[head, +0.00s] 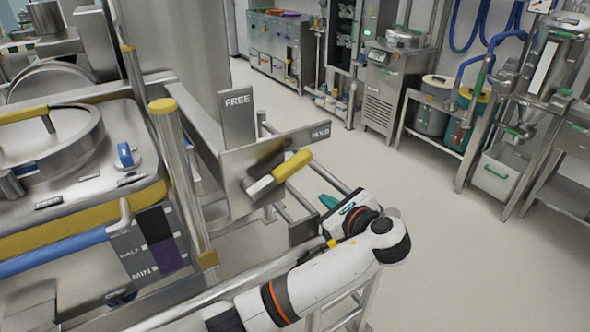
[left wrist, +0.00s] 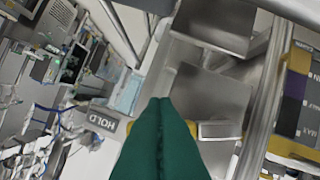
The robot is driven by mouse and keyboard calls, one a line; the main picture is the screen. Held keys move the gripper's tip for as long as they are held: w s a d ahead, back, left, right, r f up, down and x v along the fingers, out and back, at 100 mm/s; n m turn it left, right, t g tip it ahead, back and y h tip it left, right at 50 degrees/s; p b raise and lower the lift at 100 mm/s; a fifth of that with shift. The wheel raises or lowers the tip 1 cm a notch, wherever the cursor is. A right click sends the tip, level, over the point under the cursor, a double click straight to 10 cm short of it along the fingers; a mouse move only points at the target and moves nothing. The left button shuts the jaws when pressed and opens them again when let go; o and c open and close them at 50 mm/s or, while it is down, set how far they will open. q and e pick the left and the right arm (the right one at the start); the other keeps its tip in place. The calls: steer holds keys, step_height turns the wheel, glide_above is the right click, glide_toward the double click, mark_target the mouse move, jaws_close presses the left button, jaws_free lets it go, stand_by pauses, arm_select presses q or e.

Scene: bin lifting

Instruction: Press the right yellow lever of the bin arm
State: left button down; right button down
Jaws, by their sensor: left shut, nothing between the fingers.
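A yellow-gripped lever (head: 280,173) sits on a grey metal plate (head: 235,180), tilted up toward the right. Its grip points toward the HOLD label (head: 319,132), and the FREE label (head: 238,100) stands to its upper left. My left gripper (head: 328,201), with green fingers, is shut and empty, just to the right of and below the lever, apart from it in the head view. In the left wrist view the closed green fingers (left wrist: 162,102) cover part of the yellow lever (left wrist: 225,130). Whether they touch it cannot be told. My right gripper is not in view.
A bin machine with a yellow-rimmed top (head: 80,212) and a yellow-capped post (head: 180,170) stands on the left. Metal rails run below the lever. Open floor (head: 440,230) lies to the right, with steel equipment along the far wall.

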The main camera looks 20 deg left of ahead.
mark_target(277, 172)
arm_select(q)
steer(key=w+a, duration=0.5)
steer(key=a, duration=0.2)
steer(key=shift+w+a+r+p, duration=0.25)
steer(key=shift+r+p, duration=0.1)
steer(key=shift+r, duration=0.05)
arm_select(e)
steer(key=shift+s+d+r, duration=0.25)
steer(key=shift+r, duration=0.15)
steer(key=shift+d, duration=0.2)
arm_select(q)
steer(key=shift+r, duration=0.1)
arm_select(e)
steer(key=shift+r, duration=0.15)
